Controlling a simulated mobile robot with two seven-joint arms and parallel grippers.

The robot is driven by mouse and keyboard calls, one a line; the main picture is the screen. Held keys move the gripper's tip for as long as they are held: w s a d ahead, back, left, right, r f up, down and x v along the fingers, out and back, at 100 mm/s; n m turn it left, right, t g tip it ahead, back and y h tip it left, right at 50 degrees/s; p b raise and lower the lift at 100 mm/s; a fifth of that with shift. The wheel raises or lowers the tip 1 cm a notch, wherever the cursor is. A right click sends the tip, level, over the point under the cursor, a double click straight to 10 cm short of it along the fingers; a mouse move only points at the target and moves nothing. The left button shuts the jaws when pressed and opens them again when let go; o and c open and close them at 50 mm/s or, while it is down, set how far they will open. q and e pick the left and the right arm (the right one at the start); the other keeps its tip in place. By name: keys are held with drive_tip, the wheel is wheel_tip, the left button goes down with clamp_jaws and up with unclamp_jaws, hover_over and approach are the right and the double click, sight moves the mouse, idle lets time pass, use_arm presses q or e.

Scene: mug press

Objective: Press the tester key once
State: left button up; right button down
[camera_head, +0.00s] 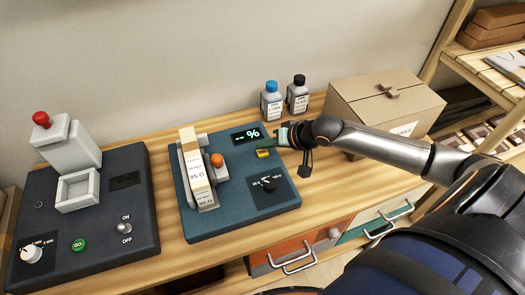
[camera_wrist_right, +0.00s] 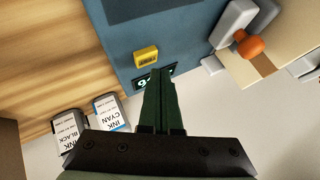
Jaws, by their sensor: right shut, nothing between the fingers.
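My left gripper is not in view.
A box-like packet (camera_head: 196,170) stands in the tester's holder. Two ink bottles, blue-capped (camera_head: 271,103) and black-capped (camera_head: 297,97), stand behind my right gripper. A cardboard box (camera_head: 375,105) is at right. Another dark device (camera_head: 90,235) with a red knob, GO button and switch is at left.

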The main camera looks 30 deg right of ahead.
drive_tip(key=shift+f, duration=0.1)
drive_tip(key=shift+f, duration=0.3)
drive_tip(key=shift+f, duration=0.55)
idle(0.9)
drive_tip(key=shift+r+p, duration=0.9)
drive_tip(key=shift+p, duration=0.6)
